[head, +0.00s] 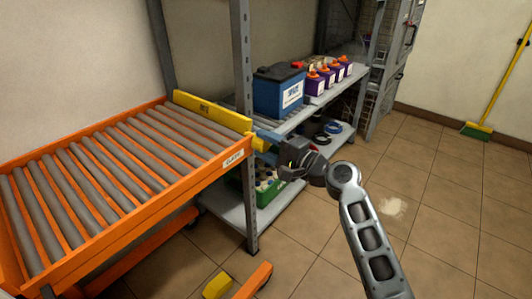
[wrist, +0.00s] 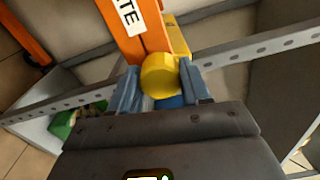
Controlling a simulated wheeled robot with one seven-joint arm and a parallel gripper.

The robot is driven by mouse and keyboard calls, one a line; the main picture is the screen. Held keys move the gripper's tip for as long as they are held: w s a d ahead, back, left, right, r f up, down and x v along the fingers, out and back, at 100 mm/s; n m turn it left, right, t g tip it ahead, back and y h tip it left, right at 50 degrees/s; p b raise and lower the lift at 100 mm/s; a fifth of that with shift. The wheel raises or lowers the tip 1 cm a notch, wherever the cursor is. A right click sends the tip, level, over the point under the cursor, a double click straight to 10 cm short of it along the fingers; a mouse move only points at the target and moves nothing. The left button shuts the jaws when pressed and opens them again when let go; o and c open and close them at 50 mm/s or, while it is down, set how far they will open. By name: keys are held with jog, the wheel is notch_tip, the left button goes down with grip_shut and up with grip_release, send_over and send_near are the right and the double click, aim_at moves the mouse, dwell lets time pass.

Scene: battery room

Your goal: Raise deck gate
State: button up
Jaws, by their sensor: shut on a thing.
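The deck gate (head: 210,109) is a yellow bar standing along the far end of the orange roller deck (head: 160,187), in the head view. Its round yellow knob (wrist: 160,75) shows close up in the wrist view, at the deck's corner by a white label. My gripper (head: 266,141) reaches the gate's near end from the right. In the wrist view my gripper (wrist: 161,88) has its two blue fingers on either side of the knob, shut on it. The fingers hide part of the gate's near end in the head view.
A grey metal rack (head: 244,60) stands just behind the gate, with a blue battery (head: 279,91) and several purple bottles on its shelf. A green crate (head: 265,188) sits on the lower shelf. The tiled floor at right is mostly clear; a broom (head: 490,100) leans at the far wall.

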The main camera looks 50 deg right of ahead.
jog(key=shift+a+f+n+b, duration=0.1)
jog(key=shift+f+n+b, duration=0.05)
jog(key=shift+n+b, duration=1.2)
jog(key=shift+n, duration=0.45)
jog(key=o, duration=1)
jog(key=shift+o, duration=0.2)
jog(key=s, duration=0.7)
jog(key=shift+s+p, duration=0.4)
jog(key=shift+p, duration=0.05)
